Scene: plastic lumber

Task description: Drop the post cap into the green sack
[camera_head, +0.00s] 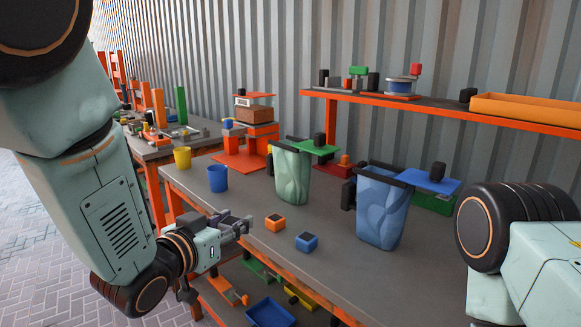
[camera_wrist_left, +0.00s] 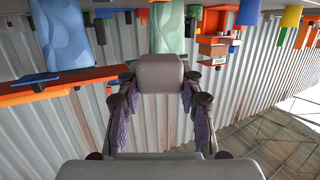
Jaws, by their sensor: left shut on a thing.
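The green sack (camera_head: 291,175) stands open at the top on the grey workbench, beside a green plate on a dark holder. It also shows upside down in the left wrist view (camera_wrist_left: 169,25). My left gripper (camera_head: 238,227) is over the bench's front edge, left of and nearer than the green sack. In the left wrist view its fingers (camera_wrist_left: 160,98) are shut on a grey rounded block (camera_wrist_left: 160,74), seemingly the post cap. In the head view the fingers mostly hide this block. My right gripper is out of view.
A blue sack (camera_head: 380,208) stands to the right of the green one. An orange block (camera_head: 275,222) and a blue block (camera_head: 306,241) lie in front. Yellow (camera_head: 182,158) and blue (camera_head: 217,178) cups stand at left. An orange-edged shelf (camera_head: 440,112) runs above the bench.

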